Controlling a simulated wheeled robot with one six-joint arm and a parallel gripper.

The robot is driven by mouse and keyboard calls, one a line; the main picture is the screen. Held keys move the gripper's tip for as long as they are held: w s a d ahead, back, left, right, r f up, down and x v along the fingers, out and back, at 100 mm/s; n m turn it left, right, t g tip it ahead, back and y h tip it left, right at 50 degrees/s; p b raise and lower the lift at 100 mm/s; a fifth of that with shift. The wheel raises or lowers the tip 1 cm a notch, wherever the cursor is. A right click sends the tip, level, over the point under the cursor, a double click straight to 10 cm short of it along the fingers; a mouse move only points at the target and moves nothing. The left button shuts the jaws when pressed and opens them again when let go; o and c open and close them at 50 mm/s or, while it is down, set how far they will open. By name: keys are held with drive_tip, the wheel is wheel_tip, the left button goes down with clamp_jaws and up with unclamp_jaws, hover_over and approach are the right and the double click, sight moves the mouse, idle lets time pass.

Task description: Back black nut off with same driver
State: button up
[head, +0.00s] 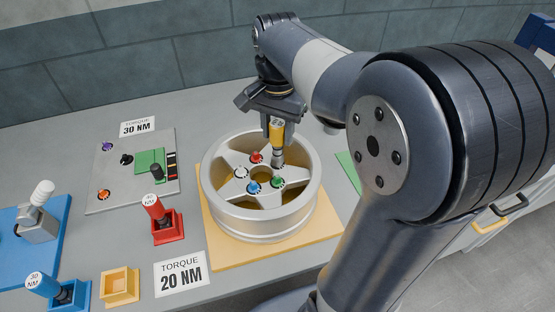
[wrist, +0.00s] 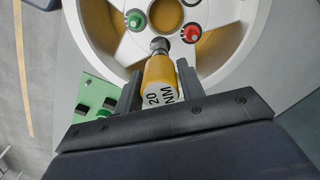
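My gripper (head: 277,121) is shut on a yellow driver marked 20 NM (head: 277,133) and holds it over the silver wheel (head: 222,205). In the wrist view the gripper's fingers (wrist: 160,84) lie on both sides of the yellow handle (wrist: 160,72). The driver's metal socket (wrist: 158,46) points down at a spoke of the wheel, between the green nut (wrist: 135,19) and the red nut (wrist: 192,32). No black nut shows on the wheel; the place under the socket is hidden, and I cannot tell whether the socket touches anything.
A grey panel (head: 100,170) at left carries purple, black and orange pieces. A red driver (head: 153,206) and blue driver (head: 43,285) stand in holders. The yellow holder (head: 119,286) looks empty.

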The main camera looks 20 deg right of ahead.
drive_tip(key=c, duration=0.6)
drive_tip(key=shift+c, duration=0.2)
drive_tip(key=o, duration=1.1)
drive_tip(key=shift+n, duration=0.4)
drive_tip(key=shift+o, duration=0.2)
wheel_tip(320, 180, up, 11)
drive_tip(key=shift+f+p, duration=0.1)
drive_tip(key=shift+p, duration=0.25)
